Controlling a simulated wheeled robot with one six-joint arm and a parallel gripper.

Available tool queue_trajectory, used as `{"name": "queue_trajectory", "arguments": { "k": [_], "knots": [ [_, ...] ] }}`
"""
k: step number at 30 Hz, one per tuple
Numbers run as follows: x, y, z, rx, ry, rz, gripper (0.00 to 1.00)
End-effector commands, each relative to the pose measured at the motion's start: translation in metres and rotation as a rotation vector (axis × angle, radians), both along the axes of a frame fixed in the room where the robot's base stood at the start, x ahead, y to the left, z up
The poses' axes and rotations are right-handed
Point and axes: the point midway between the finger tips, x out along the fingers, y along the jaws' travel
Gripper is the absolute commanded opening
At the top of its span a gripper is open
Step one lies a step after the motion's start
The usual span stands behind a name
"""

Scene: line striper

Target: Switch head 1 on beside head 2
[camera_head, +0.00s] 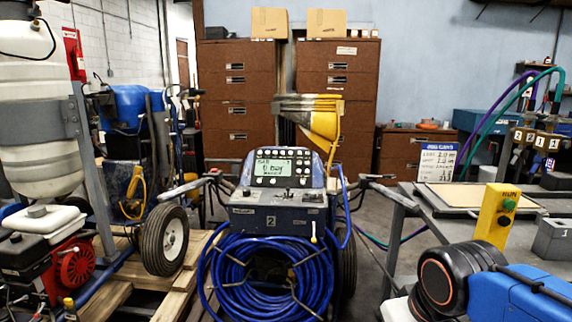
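A dark blue line striper stands in the middle, with a panel of round buttons (293,178) and a lit greenish screen (272,168) whose text is too small to read surely. A "2" is marked on its front box (270,221). A small lever with a pale yellow tip (314,234) stands at the right of that box. I cannot tell which control belongs to head 1 or head 2, nor whether either is on. My gripper is not in view; only my blue and black arm links show at the lower right.
A coiled blue hose (268,283) hangs on the striper's front. At right, a grey bench (432,206) holds a yellow RUN box (495,216) and a grey block marked 1 (554,240). A job board (437,162) stands behind. Wooden pallets (140,285) and another machine are left.

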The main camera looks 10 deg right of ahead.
Motion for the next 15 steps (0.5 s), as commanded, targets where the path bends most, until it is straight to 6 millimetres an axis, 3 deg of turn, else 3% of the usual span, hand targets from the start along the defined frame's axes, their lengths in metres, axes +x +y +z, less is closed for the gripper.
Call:
{"name": "queue_trajectory", "arguments": {
  "k": [6,12,15],
  "knots": [
    [0.0000,0.0001,0.0001,0.000,0.000,0.000,0.45],
    [0.0000,0.0000,0.0001,0.000,0.000,0.000,0.00],
    [0.0000,0.0000,0.0001,0.000,0.000,0.000,0.00]
  ]
}}
